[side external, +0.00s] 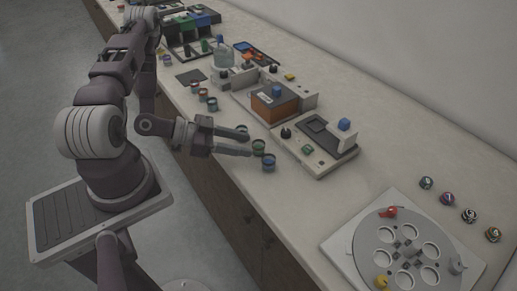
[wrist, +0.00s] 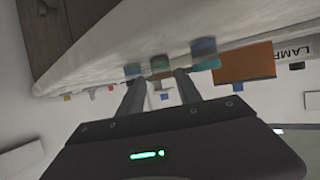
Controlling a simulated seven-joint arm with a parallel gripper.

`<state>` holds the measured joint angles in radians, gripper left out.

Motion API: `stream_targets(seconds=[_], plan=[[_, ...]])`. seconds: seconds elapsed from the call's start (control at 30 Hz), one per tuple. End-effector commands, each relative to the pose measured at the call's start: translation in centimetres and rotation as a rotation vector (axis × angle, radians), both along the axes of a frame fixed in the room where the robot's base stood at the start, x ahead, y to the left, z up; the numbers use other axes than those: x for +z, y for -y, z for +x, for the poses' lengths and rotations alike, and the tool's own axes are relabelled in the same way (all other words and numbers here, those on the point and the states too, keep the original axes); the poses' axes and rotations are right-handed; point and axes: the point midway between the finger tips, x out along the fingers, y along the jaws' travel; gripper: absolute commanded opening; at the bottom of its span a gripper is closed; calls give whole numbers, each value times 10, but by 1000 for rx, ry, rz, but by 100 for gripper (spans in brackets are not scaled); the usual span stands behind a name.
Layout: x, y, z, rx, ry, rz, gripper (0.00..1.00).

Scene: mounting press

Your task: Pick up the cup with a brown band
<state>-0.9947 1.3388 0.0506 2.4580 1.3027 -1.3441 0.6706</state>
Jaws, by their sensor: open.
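My gripper is open, low over the bench edge, with nothing held. In the wrist view, a cup with a brownish tone (wrist: 159,63) shows beyond the gap between the fingers (wrist: 160,78). The band colours are too small to tell surely in the side view.
Another group of cups (side external: 203,94) stands farther back. Behind the near cups are an orange-brown box unit (side external: 274,104) and a grey press unit (side external: 314,146). A round plate with holes (side external: 408,250) lies at the front right. Bench between that plate and the cups is clear.

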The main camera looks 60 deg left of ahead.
Motion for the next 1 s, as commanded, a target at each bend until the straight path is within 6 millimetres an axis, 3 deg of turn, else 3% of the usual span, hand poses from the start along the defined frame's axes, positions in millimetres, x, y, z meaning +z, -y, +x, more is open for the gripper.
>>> stream_targets(seconds=[0.23,0.5,0.53,0.73,1.0], plan=[[-15,18,39,-4,0,1,41],[-18,21,45,0,-1,0,41],[-18,21,45,0,-1,0,39],[-18,20,45,0,-1,0,0],[-16,20,45,0,-1,0,0]])
